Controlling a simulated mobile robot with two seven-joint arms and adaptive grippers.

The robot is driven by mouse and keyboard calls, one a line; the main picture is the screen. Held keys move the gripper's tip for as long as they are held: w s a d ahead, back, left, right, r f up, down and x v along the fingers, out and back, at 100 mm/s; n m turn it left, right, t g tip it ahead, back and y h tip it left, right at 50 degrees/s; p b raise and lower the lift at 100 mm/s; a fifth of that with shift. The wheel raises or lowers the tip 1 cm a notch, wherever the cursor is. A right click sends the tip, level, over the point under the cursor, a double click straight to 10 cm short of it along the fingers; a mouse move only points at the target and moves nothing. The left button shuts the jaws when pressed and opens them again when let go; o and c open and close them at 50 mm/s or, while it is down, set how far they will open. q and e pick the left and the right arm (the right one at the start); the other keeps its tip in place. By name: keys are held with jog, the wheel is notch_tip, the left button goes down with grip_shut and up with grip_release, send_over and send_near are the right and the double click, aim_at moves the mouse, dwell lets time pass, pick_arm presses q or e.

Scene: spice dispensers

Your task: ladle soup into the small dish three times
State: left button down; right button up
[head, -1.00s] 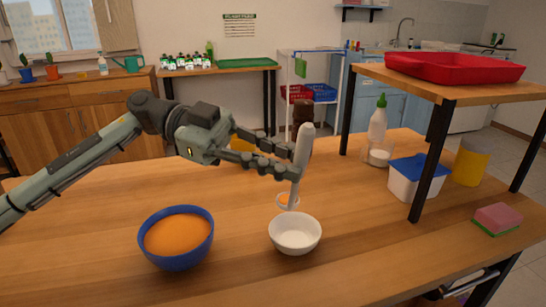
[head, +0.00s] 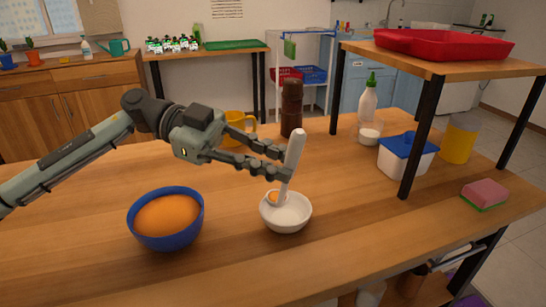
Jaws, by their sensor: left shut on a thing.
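A blue bowl (head: 165,232) full of orange soup (head: 167,214) stands on the wooden table at the front left. A small white dish (head: 287,217) stands to its right. My left gripper (head: 283,162) is shut on the white handle of a ladle (head: 293,155), which is nearly upright, leaning slightly right at the top. The ladle's lower end is at the dish, and orange soup shows in its cup at the dish's left rim. I cannot tell whether the cup touches the dish. My right gripper is not in view.
A dark brown bottle or mill (head: 291,108) and a yellow mug (head: 238,128) stand behind my gripper. A raised shelf with a red tray (head: 443,45) stands right, near a blue-lidded tub (head: 406,157), a yellow can (head: 458,138) and a pink sponge (head: 484,194).

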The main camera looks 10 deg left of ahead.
pick_arm(q)
jog(key=shift+w+d+r+y+p, duration=0.25)
jog(key=shift+d+y+p, duration=0.1)
jog(key=shift+d+y, duration=0.15)
jog(key=shift+w+d+r+n+y, duration=0.1)
jog(key=shift+w+d+n+y, duration=0.05)
jog(key=shift+d+n+y, duration=0.2)
jog(key=w+d+f+n+g+y, duration=0.4)
jog(key=w+d+f+y, duration=0.1)
jog(key=d+y, duration=0.4)
jog(key=shift+d+f+y, duration=0.35)
jog(key=shift+f+y, duration=0.1)
jog(key=shift+y, duration=0.8)
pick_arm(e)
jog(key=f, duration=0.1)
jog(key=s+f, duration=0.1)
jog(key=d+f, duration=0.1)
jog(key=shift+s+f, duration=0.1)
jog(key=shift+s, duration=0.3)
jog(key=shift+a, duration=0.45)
